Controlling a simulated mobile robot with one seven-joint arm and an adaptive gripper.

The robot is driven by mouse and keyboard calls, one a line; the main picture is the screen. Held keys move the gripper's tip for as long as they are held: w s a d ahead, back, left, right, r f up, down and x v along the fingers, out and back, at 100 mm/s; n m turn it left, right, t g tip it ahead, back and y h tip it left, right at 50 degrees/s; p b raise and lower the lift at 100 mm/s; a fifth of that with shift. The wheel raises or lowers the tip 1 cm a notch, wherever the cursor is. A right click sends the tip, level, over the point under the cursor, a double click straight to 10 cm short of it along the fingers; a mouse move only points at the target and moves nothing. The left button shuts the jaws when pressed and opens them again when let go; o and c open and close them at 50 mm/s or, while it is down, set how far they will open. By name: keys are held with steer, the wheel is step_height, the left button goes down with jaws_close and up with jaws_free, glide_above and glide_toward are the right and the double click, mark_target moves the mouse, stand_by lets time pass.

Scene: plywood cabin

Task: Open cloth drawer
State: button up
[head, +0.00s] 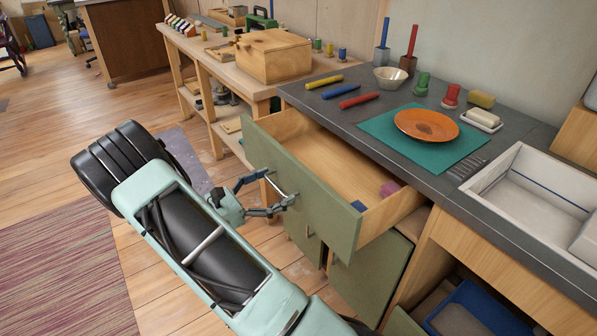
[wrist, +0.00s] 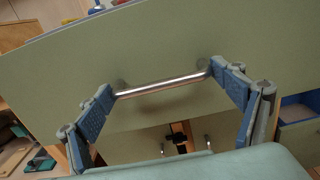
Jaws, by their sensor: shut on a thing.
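The cloth drawer (head: 331,207) with a green front stands well out from the counter, its wooden inside showing. A purple folded piece (head: 389,189) and a blue piece (head: 358,206) lie inside it near the right end. The metal bar handle (wrist: 165,85) crosses the drawer front in the wrist view. My gripper (head: 281,190) is at this handle, and the wrist view shows one finger at each end of the bar. It is shut on the handle lengthwise. The fingers partly hide the handle in the head view.
A green cabinet door (head: 372,275) stands ajar below the drawer. The grey countertop (head: 340,113) holds a teal mat (head: 380,128) with an orange plate (head: 426,125), and a white sink (head: 530,195) is at right. Open wood floor (head: 60,140) lies left.

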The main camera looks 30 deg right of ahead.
steer(key=a, duration=0.8)
steer(key=shift+s+a+p, duration=0.3)
steer(key=shift+s+a, duration=0.05)
steer(key=shift+s, duration=0.1)
steer(key=shift+f, duration=0.1)
steer(key=o, duration=1.4)
steer(key=shift+a, duration=0.1)
steer(key=shift+a, duration=0.1)
steer(key=a, duration=0.8)
steer(key=s+a, duration=0.1)
steer(key=a, duration=0.3)
steer(key=shift+d, duration=0.15)
